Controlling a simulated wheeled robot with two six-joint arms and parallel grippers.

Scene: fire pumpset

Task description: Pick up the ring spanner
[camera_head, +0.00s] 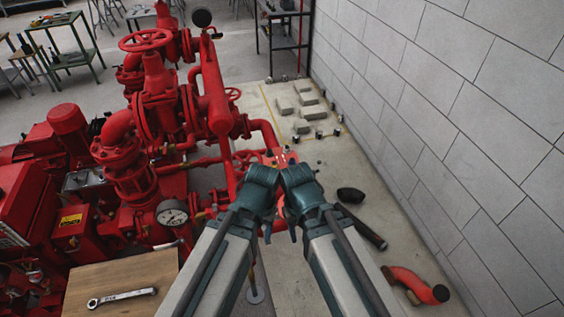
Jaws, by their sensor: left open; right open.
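The ring spanner (121,298) is a silver wrench lying flat on a light wooden tabletop (160,268) at the bottom left. Its ring end is at the left. My two arms reach up from the bottom middle, with their dark teal joints close together. My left gripper (267,233) and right gripper (292,234) are mostly hidden behind the arms; only small parts show between them. Both are open and well to the right of the spanner, apart from it. Nothing shows in either gripper.
A grey block wall (450,120) bounds the right. On the floor lie grey blocks (304,99), a dark pipe (362,228) and a red pipe elbow (415,284).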

